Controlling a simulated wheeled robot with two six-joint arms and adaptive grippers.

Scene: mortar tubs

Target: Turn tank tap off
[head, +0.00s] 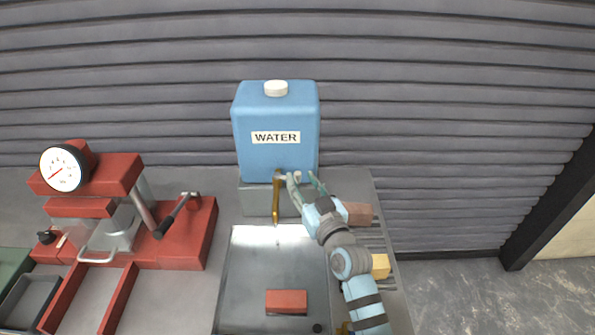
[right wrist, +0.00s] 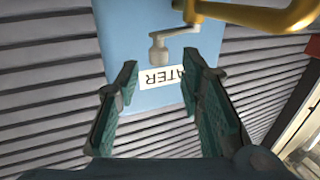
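The blue water tank (head: 277,112), with a white cap and a WATER label, stands on a grey block against the shutter wall. Its brass tap (head: 276,200) points down at the front over a metal tray. In the right wrist view the brass spout (right wrist: 265,16) crosses the top right, and the pale grey tap handle (right wrist: 158,48) shows just beyond the fingertips, in line with the gap between them. My right gripper (head: 306,182) is open and empty, at the tank's lower right front beside the tap. It also shows in the right wrist view (right wrist: 158,75). My left gripper is out of view.
The metal tray (head: 250,270) below the tap holds a red brick (head: 287,301). A red press (head: 185,235) with a gauge and lever stands left. A brown block (head: 358,213) and a yellow block (head: 380,266) lie on a rack beside my right arm.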

